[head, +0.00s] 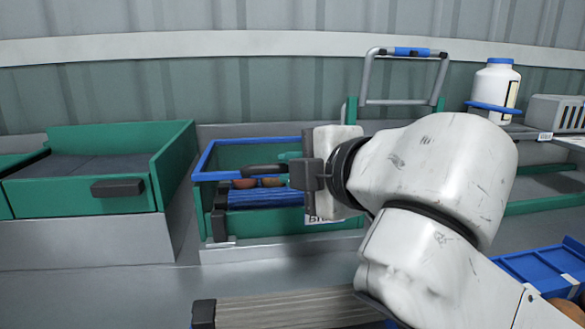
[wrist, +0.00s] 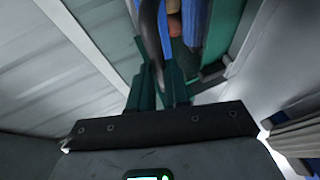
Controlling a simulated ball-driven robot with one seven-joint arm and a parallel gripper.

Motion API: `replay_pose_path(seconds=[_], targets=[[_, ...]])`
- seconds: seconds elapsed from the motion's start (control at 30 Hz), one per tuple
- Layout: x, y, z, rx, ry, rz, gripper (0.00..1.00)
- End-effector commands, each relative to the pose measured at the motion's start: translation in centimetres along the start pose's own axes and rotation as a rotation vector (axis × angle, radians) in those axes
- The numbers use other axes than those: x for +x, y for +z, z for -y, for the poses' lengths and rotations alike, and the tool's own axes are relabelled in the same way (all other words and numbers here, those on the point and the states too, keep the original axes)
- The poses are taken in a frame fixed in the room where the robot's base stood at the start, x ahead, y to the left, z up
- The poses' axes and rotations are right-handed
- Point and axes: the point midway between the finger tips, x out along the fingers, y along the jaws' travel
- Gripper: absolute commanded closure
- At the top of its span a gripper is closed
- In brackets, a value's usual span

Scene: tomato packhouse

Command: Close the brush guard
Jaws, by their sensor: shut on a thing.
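The brush guard (head: 206,160) is a blue-edged frame at the top of a green brush box, with a dark curved handle (head: 262,170) at its front. My gripper (head: 290,158) reaches in from the right and is shut on this handle. In the wrist view the handle (wrist: 151,35) runs up from between my green fingers (wrist: 159,75). Blue brush rollers (head: 262,197) and a few reddish round fruits (head: 244,183) show inside the box below the frame. My wrist hides the right part of the guard, so its exact tilt is hard to tell.
A green drawer-like bin (head: 83,191) with a black handle stands at left. A grey tubular frame (head: 404,101) stands behind. A white bottle (head: 494,88) and grey crate (head: 556,113) are at back right. A blue tray (head: 540,268) and slatted surface (head: 290,310) are nearer.

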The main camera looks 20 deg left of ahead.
Motion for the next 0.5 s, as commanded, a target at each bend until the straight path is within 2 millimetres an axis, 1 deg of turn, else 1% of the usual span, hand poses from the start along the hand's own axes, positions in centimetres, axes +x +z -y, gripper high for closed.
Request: replay_pose_path(seconds=[0.03,0.1,0.5], targets=[[0.3,0.1,0.7,0.002,-0.001,-0.001,1.00],[0.5,0.3,1.0,0.001,-0.002,0.000,1.00],[1.0,0.4,1.9,0.003,-0.015,-0.001,1.00]])
